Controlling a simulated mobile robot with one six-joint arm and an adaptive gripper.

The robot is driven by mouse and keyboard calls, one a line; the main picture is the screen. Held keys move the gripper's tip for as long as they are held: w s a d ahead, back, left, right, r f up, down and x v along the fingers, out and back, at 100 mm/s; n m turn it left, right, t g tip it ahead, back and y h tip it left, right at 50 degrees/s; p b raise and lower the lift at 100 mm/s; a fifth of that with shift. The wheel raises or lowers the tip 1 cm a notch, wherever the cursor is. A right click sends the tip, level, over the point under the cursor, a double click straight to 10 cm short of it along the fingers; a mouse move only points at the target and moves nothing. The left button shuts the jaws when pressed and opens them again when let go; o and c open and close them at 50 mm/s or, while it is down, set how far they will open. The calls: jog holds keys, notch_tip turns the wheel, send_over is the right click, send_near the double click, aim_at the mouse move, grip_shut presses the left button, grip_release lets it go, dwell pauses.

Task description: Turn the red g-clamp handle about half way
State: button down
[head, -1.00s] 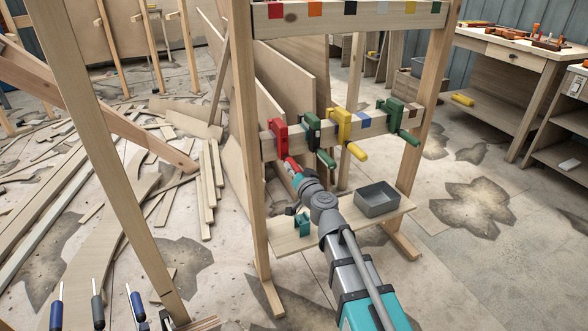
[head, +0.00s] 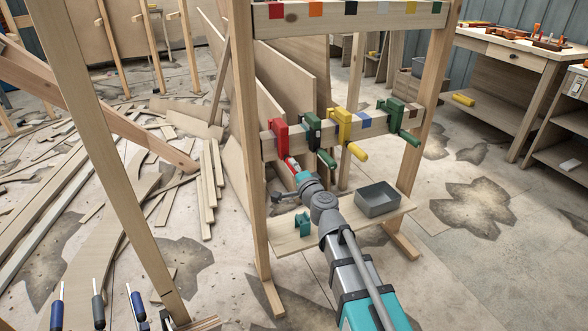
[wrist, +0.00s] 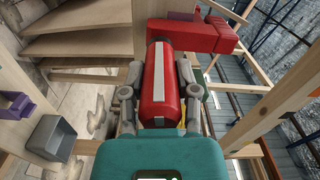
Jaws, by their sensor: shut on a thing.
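The red g-clamp (head: 281,138) is fixed on the left end of the wooden rail (head: 372,124). Its red handle (head: 290,163) points down and toward me, and its far end is hidden by my gripper (head: 296,178). In the wrist view the handle (wrist: 158,85), with a white stripe along it, lies between the two grey fingers of my gripper (wrist: 159,82). The fingers are shut on it from both sides. The red clamp body (wrist: 200,36) shows beyond it.
To the right on the rail are a green clamp (head: 313,133), a yellow clamp (head: 342,126) and another green clamp (head: 393,116). Below, a grey bin (head: 378,199) and a small teal item (head: 302,224) stand on a shelf (head: 290,243). A wooden post (head: 249,150) is close on the left.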

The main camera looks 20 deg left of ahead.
jog(key=shift+m, duration=0.6)
jog(key=shift+c, duration=1.8)
grip_release()
jog(key=shift+d, duration=0.1)
jog(key=v, duration=0.7)
jog(key=shift+s, duration=0.2)
jog(key=shift+d, duration=0.1)
